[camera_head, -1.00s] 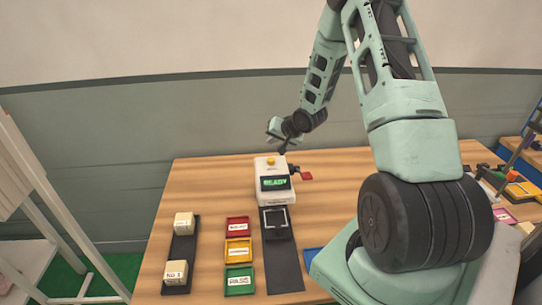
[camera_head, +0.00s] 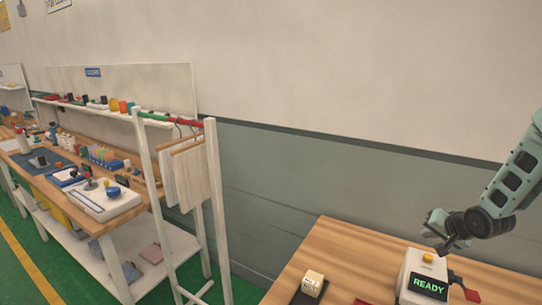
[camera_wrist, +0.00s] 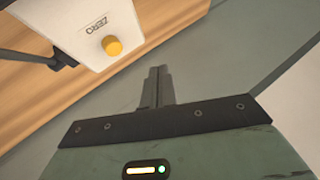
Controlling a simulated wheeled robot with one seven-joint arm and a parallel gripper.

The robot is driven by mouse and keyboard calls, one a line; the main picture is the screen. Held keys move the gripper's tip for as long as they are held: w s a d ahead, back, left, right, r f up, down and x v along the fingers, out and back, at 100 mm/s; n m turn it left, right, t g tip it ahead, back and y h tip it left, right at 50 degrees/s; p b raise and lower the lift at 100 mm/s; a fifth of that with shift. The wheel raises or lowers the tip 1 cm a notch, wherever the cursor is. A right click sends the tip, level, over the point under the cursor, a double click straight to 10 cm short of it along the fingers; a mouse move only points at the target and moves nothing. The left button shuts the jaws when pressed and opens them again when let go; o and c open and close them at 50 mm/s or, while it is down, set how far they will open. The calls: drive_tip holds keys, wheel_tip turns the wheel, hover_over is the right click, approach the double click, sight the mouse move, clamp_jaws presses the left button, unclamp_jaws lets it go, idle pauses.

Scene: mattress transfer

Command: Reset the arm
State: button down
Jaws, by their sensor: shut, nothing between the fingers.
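My arm comes in from the right edge of the head view, bent, with my gripper (camera_head: 448,246) above and behind the white device. In the wrist view my gripper (camera_wrist: 157,88) has its two dark fingers together with nothing between them. The white device (camera_head: 421,282) has a yellow button on top and a green READY screen. The device's top (camera_wrist: 92,28) also shows in the wrist view, with the word ZERO beside its yellow button. My gripper is apart from it.
The wooden table (camera_head: 340,251) holds a cream block (camera_head: 313,283) on a dark strip and a red paddle by the device. A white rack (camera_head: 212,200) with hanging cloths stands left of it. A cluttered workbench (camera_head: 95,226) lies farther left. Floor shows between.

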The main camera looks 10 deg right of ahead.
drive_tip(key=s+a+r+n+g+b, duration=0.1)
drive_tip(key=s+a+n+b, duration=0.15)
drive_tip(key=a, duration=0.65)
drive_tip(key=s+a+r+n+g+y+b, duration=0.1)
drive_tip(key=s+a+r+n+g, duration=0.2)
drive_tip(key=a, duration=0.6)
drive_tip(key=s+a+n+b, duration=0.1)
drive_tip(key=s+a+n, duration=0.25)
drive_tip(key=a, duration=0.55)
drive_tip(key=s+a+r+n+g+b, duration=0.1)
drive_tip(key=s+a, duration=0.4)
drive_tip(key=s, duration=0.7)
drive_tip(key=s+a+n+g+b, duration=0.2)
drive_tip(key=s+a+n, duration=0.4)
drive_tip(key=s, duration=0.6)
drive_tip(key=shift+s+a+r+g+b, duration=0.2)
drive_tip(key=shift+r+g+b, duration=0.2)
drive_tip(key=shift+g, duration=0.4)
